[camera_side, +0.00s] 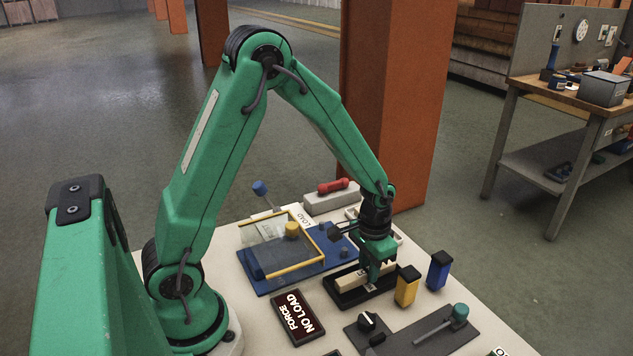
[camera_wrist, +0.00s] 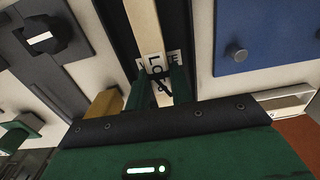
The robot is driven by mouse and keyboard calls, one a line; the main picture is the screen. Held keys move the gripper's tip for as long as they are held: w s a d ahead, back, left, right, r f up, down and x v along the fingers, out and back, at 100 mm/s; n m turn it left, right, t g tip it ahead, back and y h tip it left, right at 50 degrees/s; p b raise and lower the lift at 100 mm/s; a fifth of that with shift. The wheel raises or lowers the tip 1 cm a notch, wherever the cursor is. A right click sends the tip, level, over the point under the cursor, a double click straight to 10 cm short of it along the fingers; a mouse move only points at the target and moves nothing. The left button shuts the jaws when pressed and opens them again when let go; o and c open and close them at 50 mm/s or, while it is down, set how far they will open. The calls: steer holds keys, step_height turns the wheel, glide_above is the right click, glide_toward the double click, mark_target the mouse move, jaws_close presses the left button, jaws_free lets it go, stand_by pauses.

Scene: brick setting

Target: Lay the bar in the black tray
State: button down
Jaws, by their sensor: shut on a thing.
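The pale cream bar (camera_side: 350,281) is within the outline of the black tray (camera_side: 347,303) in the side view. My gripper (camera_side: 375,277) points down over the tray and is shut on the bar near its right part. In the wrist view the bar (camera_wrist: 144,25) runs up from between my fingers (camera_wrist: 157,88), with dark tray strips (camera_wrist: 180,22) on both sides. My fingers hide part of the bar. I cannot tell whether its underside touches the tray floor.
A yellow block (camera_side: 407,287) and a blue block (camera_side: 438,270), both black-topped, stand close right of the tray. A blue board with a yellow-framed clear cover (camera_side: 285,245) lies to the left.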

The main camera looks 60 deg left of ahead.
steer(key=shift+f, duration=0.4)
steer(key=shift+f, duration=0.1)
steer(key=c, duration=1.2)
jaws_free()
steer(key=shift+c, duration=0.2)
step_height(320, 180, up, 12)
steer(key=shift+r, duration=0.2)
